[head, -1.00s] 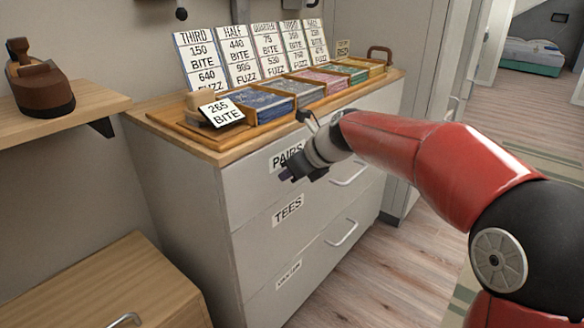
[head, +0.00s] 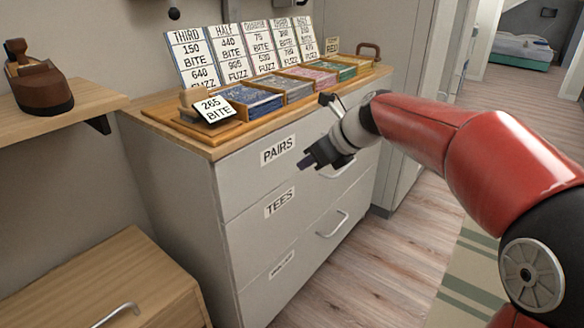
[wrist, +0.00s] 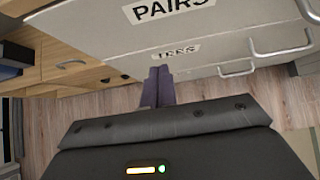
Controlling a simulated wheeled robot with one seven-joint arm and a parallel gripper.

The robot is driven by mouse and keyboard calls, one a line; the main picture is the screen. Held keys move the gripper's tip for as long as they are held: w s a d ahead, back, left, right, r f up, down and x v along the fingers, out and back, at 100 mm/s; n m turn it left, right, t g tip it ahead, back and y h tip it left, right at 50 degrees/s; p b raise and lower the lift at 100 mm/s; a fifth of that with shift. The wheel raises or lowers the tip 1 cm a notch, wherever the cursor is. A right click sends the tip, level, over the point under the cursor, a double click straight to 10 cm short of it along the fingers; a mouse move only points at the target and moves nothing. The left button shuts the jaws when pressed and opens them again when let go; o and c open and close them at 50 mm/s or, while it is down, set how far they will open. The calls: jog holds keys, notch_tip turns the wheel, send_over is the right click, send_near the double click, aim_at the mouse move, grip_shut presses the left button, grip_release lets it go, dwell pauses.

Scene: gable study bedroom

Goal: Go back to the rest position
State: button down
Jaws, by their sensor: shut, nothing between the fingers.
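My gripper (head: 306,164) is in front of the grey drawer cabinet (head: 235,215), level with its top drawer, at the end of my red arm. In the wrist view its two dark purple fingers (wrist: 159,84) are together with nothing between them. The cabinet front with the labels PAIRS and TEES shows beyond the fingertips. The gripper looks apart from the cabinet, though the exact gap is hard to tell.
Open floor (head: 400,245) lies right.

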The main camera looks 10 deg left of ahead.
jog(key=s+d+n+t+h, duration=0.1)
jog(key=s+d+n+h, duration=0.4)
jog(key=s+d+n, duration=0.85)
jog(key=s+d+f+n+h, duration=0.1)
jog(key=s+d+f+n, duration=0.3)
jog(key=s+d, duration=0.2)
jog(key=s+d+f+n+h, duration=0.2)
jog(key=s+d+f+n, duration=0.2)
jog(key=s, duration=0.4)
jog(key=shift+s+d+n+t, duration=0.15)
jog(key=shift+d+n+t, duration=0.25)
jog(key=shift+d+n, duration=0.6)
jog(key=shift+d+m, duration=0.2)
jog(key=shift+m, duration=0.05)
